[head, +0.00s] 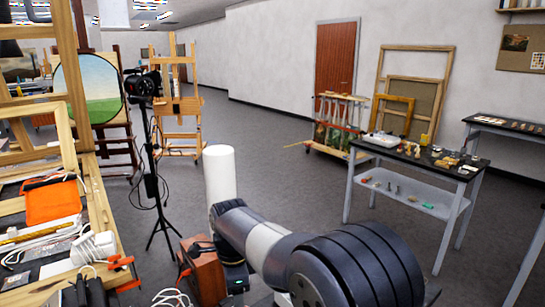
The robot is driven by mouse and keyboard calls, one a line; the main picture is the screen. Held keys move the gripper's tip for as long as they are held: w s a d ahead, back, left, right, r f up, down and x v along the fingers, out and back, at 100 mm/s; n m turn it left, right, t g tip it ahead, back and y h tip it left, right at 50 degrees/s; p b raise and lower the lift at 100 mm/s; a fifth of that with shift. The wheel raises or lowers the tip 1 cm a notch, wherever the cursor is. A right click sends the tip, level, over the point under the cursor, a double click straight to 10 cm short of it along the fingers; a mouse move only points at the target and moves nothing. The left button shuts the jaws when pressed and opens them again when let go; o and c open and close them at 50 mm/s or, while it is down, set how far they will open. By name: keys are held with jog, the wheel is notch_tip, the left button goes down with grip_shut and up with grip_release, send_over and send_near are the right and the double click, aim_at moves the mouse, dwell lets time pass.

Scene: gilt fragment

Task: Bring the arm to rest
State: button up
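My arm shows at the lower middle of the head view, with dark rounded joints and pale links. It is bent close to my body. My gripper is not in view, so its fingers and anything they may hold are hidden. I cannot pick out a gilt fragment for certain; the small pieces on the dark-topped table (408,152) are too small to tell apart.
A camera on a black tripod (151,187) stands left of my arm. A cluttered workbench (97,205) with an orange cloth (53,201) and clamps is at left. Easels (178,110) and a rack of rolls (338,125) stand behind. The grey floor (270,135) in the middle is clear.

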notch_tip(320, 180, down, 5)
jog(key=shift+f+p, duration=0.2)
jog(key=shift+p, duration=0.1)
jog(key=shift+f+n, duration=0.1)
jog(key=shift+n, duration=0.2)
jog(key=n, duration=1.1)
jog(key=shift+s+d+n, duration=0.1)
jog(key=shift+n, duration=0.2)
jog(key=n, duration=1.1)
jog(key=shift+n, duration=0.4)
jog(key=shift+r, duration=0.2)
